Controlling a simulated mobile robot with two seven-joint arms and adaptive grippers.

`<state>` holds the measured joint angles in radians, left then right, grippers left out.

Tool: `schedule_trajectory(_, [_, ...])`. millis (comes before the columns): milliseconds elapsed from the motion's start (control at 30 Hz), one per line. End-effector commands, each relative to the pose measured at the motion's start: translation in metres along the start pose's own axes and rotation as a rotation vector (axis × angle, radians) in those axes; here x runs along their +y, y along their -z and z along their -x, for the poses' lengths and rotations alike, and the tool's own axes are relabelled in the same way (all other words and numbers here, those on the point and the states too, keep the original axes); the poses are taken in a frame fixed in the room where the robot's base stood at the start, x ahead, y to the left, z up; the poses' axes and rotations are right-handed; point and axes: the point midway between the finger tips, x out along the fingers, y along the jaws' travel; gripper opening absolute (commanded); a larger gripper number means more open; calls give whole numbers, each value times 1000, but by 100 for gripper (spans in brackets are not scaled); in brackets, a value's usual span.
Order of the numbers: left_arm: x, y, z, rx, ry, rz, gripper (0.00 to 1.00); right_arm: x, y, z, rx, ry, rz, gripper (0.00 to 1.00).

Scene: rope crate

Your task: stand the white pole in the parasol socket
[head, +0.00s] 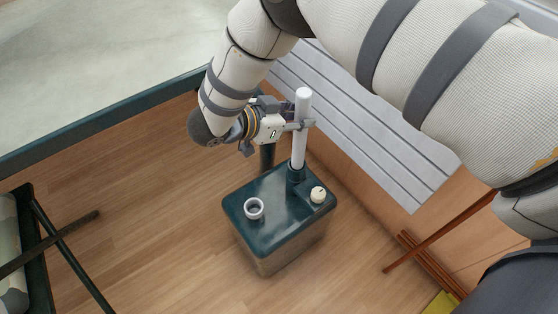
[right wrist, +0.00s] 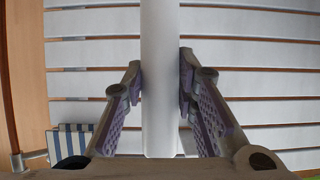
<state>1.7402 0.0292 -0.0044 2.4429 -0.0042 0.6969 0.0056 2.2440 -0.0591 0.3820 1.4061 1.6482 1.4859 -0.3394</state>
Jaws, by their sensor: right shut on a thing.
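The white pole (head: 301,148) is upright in the head view. Its lower end meets the dark round parasol socket (head: 296,173) at the back edge of a dark green box top. It appears to be inside the collar, but how deep is hidden. My right gripper (head: 301,125) is shut on the pole at its upper part, with a short length of pole above the fingers. In the right wrist view the two finger pads press the pole (right wrist: 160,80) from both sides, and one pole end shows near the gripper's base. My left gripper is not in view.
The box (head: 280,232) carries a white ring-like cup (head: 254,208) and a small cream round object (head: 318,195). A grey slatted panel (head: 350,130) stands close behind the pole. Dark furniture is at the left. Wooden floor (head: 160,230) is open left of the box.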

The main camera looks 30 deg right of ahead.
Motion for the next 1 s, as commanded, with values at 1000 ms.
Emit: schedule_trajectory(1000, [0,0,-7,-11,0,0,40,0,-11,-6,1,0,0,0])
